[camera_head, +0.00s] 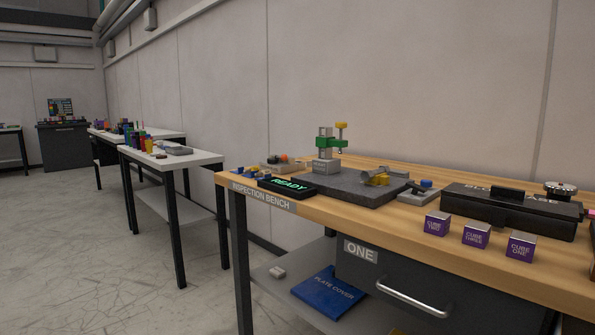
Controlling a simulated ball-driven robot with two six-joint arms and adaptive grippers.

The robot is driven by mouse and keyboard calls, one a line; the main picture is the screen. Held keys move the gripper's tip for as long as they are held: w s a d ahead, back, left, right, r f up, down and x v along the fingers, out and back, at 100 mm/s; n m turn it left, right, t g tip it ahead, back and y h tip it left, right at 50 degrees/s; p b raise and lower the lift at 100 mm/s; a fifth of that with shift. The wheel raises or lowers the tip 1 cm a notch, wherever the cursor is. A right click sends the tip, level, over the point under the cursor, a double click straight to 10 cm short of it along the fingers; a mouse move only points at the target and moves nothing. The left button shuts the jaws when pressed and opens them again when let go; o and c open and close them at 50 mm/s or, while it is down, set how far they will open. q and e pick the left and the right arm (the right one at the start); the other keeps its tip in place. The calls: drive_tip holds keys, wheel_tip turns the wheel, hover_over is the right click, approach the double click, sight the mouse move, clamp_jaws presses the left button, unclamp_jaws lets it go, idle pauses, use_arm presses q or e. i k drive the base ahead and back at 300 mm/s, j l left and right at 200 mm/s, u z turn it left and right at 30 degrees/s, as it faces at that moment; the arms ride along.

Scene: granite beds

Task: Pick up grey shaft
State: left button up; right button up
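The inspection bench (262,208) has a wooden top and stands at the right. A dark granite plate (325,188) lies on it. A small grey and yellow piece (376,179) sits on the plate's right part; it is too small to tell whether it is the grey shaft. A stand with a green arm and yellow knob (328,144) rises at the plate's back. No shaft can be made out for certain elsewhere. Neither of my grippers is in view.
A black case (510,211) and several silver-and-purple cubes (476,234) occupy the bench's right. A black READY display (287,186) is at its front left. A drawer (400,285) and a blue plate cover (330,291) are below. White tables (198,158) stand left; the left floor is open.

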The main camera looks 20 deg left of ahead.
sight(366, 175)
drive_tip(key=u, duration=0.2)
drive_tip(key=i+j, duration=0.7)
drive_tip(key=j, duration=0.2)
